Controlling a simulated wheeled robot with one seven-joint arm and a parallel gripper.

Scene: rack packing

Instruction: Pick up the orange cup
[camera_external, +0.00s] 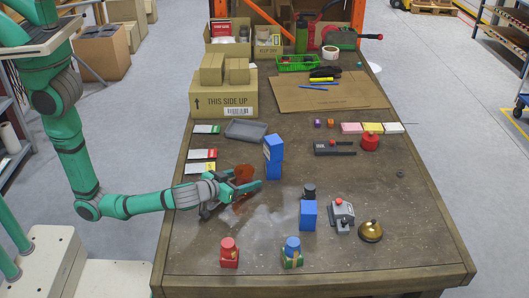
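An orange-brown object, which looks like the orange cup (244,173), stands on the table left of the middle. My gripper (246,182) reaches in low from the left, close to the tabletop. Its teal fingers look spread apart, with the cup at or just behind the gap between them. The near finger hides the cup's lower part. I cannot tell whether either finger touches the cup.
Stacked blue blocks (273,157) stand just right of my gripper. Another blue block (308,215), a grey device (341,216) and a brass bell (371,231) are at front right. Red (229,254) and blue-topped (292,253) items stand near the front edge. A cardboard box (224,100) stands behind.

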